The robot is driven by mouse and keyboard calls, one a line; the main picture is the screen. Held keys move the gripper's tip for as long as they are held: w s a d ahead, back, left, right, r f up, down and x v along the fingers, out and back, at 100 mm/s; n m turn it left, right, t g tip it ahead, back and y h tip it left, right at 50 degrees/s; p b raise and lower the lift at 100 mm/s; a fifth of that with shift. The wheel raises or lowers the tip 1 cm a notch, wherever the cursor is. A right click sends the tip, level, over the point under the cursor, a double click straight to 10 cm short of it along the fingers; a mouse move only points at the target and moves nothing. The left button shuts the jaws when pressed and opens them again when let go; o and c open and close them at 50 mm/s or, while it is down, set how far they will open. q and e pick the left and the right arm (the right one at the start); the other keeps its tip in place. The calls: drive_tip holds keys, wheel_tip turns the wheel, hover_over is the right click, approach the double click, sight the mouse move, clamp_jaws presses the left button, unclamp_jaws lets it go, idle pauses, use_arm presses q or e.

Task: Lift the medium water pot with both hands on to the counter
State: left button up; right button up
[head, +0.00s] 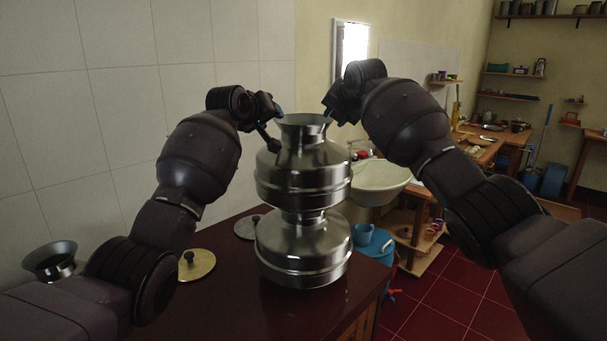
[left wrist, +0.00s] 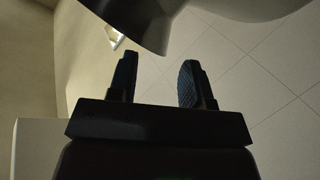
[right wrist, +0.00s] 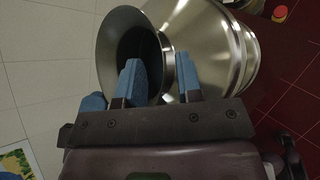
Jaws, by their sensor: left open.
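Two shiny steel water pots are stacked on the dark red counter (head: 300,318). The upper pot (head: 303,180) stands upright on the lower pot (head: 303,250). My left gripper (head: 277,122) is open at the left of the upper pot's rim; in the left wrist view its fingers (left wrist: 157,82) are apart with nothing between them, below the pot's dark edge (left wrist: 135,22). My right gripper (head: 330,108) is at the right of the rim. In the right wrist view its fingers (right wrist: 160,78) are apart, one over the pot's mouth and one outside the neck (right wrist: 183,50).
A small steel pot (head: 52,262), a brass lid (head: 196,264) and a grey lid (head: 246,227) are on the counter's left. A white basin (head: 380,182) and a blue container (head: 372,241) stand to the right. A tiled wall is behind. The counter's front is clear.

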sight(274, 121)
use_arm(q)
drive_tip(key=shift+x, duration=1.7)
use_arm(e)
drive_tip(key=shift+x, duration=1.7)
use_arm(q)
drive_tip(key=shift+c, duration=0.3)
use_arm(e)
drive_tip(key=shift+c, duration=0.3)
use_arm(q)
drive_tip(key=c, duration=0.5)
use_arm(e)
drive_tip(key=c, duration=0.5)
use_arm(q)
drive_tip(key=shift+c, duration=1)
use_arm(e)
clamp_jaws()
use_arm(q)
clamp_jaws()
drive_tip(key=shift+a+f, duration=0.1)
drive_tip(key=shift+f, duration=0.2)
use_arm(e)
drive_tip(key=shift+d+f, duration=0.1)
drive_tip(key=shift+d, duration=0.1)
use_arm(q)
drive_tip(key=shift+r, duration=0.3)
use_arm(e)
drive_tip(key=shift+r, duration=0.3)
